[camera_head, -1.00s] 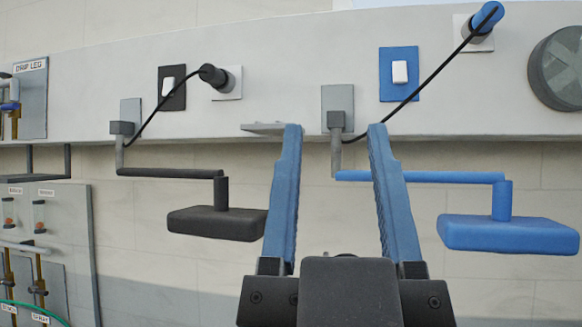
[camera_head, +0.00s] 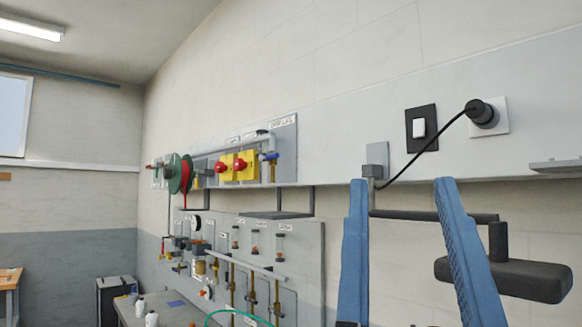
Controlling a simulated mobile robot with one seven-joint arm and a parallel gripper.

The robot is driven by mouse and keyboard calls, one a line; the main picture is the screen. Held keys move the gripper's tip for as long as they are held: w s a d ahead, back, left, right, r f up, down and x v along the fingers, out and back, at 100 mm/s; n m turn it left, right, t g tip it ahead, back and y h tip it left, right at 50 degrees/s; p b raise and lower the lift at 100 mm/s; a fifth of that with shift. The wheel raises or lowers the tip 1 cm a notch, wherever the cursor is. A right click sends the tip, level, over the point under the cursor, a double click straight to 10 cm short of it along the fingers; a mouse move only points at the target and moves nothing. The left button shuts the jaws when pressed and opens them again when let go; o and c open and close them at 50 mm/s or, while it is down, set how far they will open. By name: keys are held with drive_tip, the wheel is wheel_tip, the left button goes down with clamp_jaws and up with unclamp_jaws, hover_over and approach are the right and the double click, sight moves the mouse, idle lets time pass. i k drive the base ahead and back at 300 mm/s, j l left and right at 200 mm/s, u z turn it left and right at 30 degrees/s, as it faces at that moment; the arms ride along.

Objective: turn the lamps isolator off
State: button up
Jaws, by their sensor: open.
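Two red knobs on yellow plates (camera_head: 229,173) sit on the wall rail left of centre. They look like rotary isolators. Small labels above them are too small to read, so I cannot tell which one is for the lamps. A black switch plate with a white rocker (camera_head: 419,128) is on the rail at the right. A black plug (camera_head: 482,113) is in the white socket beside it. My gripper (camera_head: 402,184) is open and empty, with its blue fingers pointing up in front of the wall. It is apart from the knobs, to their right.
A black lamp-like head on an arm (camera_head: 517,275) hangs behind my right finger. Pipes and a green and red reel (camera_head: 180,174) are beside the knobs. A panel of gauges and valves (camera_head: 308,255) is below. A bench with bottles (camera_head: 152,318) stands at lower left.

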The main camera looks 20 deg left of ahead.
sight(219, 167)
drive_tip(key=u, duration=0.75)
drive_tip(key=i+j, duration=0.25)
drive_tip(key=i, duration=0.25)
drive_tip(key=i+j, duration=0.25)
drive_tip(key=i, duration=0.3)
drive_tip(key=i+j+z, duration=0.1)
drive_tip(key=i+j, duration=0.15)
drive_tip(key=i, duration=0.25)
